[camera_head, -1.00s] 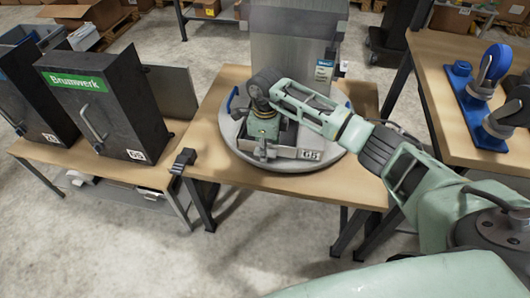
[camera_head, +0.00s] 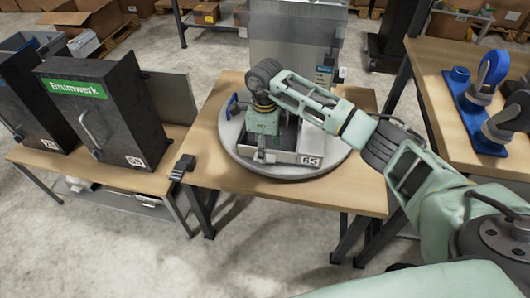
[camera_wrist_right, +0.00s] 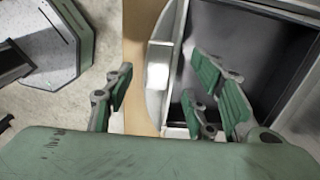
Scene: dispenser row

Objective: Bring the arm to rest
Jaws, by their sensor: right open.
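My right gripper (camera_head: 262,157) points down over the front of a grey bin marked 65 (camera_head: 309,161). The bin is at the foot of a tall grey dispenser (camera_head: 288,35) on a round grey plate (camera_head: 245,160). In the right wrist view the gripper (camera_wrist_right: 162,75) is open and empty. Its fingers are apart, with the pale front part of the bin (camera_wrist_right: 158,75) showing between them and the dark bin interior behind the right-hand fingers. I cannot tell whether they touch it. My right arm reaches in from the right. My left gripper is out of view.
The plate stands on a wooden table (camera_head: 350,195) with a dark block (camera_head: 183,167) at its left edge. A black Brumwerk box (camera_head: 105,110) stands on the left table. A blue stand with wheels (camera_head: 478,105) is on the right table. The front table strip is clear.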

